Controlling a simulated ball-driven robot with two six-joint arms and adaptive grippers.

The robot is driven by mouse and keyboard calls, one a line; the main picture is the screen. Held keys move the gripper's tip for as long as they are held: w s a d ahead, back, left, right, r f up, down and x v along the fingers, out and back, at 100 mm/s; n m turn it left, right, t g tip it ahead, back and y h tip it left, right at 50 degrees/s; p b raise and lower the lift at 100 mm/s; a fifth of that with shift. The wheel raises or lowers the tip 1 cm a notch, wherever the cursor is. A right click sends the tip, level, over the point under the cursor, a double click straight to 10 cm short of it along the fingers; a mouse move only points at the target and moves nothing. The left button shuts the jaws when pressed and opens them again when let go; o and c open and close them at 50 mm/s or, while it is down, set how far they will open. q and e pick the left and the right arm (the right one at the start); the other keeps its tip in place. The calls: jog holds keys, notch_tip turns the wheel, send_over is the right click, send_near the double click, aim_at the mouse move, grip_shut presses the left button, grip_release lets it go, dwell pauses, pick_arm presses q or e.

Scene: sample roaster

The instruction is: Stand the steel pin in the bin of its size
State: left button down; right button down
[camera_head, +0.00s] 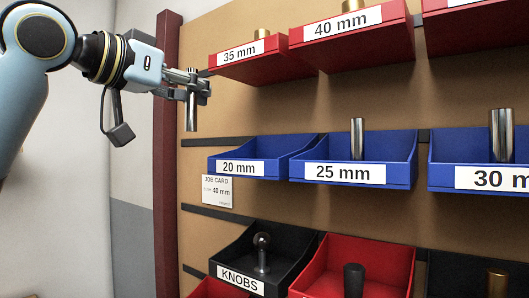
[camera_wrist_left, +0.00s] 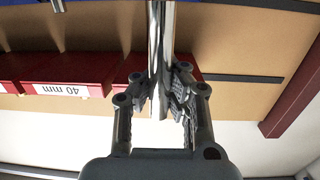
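My left gripper (camera_head: 190,86) is shut on an upright steel pin (camera_head: 191,114), held in the air left of the bins. In the left wrist view the shiny pin (camera_wrist_left: 160,45) stands between the two fingers (camera_wrist_left: 160,88). The blue 20 mm bin (camera_head: 222,166) shows no pin. The blue 25 mm bin (camera_head: 300,168) and 30 mm bin (camera_head: 442,177) each hold a standing steel pin. A job card (camera_head: 216,190) reads 40 mm. My right gripper is not in view.
A dark red post (camera_head: 167,160) stands left of the tan back panel (camera_head: 265,110), near the held pin. Below are a black KNOBS bin (camera_head: 226,262) with a knob and a red bin (camera_head: 390,268) with a dark piece. Free space lies between the blue and upper red rows.

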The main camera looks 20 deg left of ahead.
pick_arm(q)
jog(key=r+p+x, duration=0.2)
jog(key=p+x, duration=0.3)
jog(key=x, duration=1.4)
jog(key=f, duration=0.4)
jog(key=f+p, duration=0.1)
jog(key=f, duration=0.2)
jog(key=shift+a, duration=0.25)
jog(key=shift+w+f+p, duration=0.1)
jog(key=shift+w+p, duration=0.1)
jog(key=shift+p, duration=0.2)
jog(key=shift+f, duration=0.15)
jog(key=shift+f, duration=0.1)
jog(key=c, duration=1.5)
grip_release()
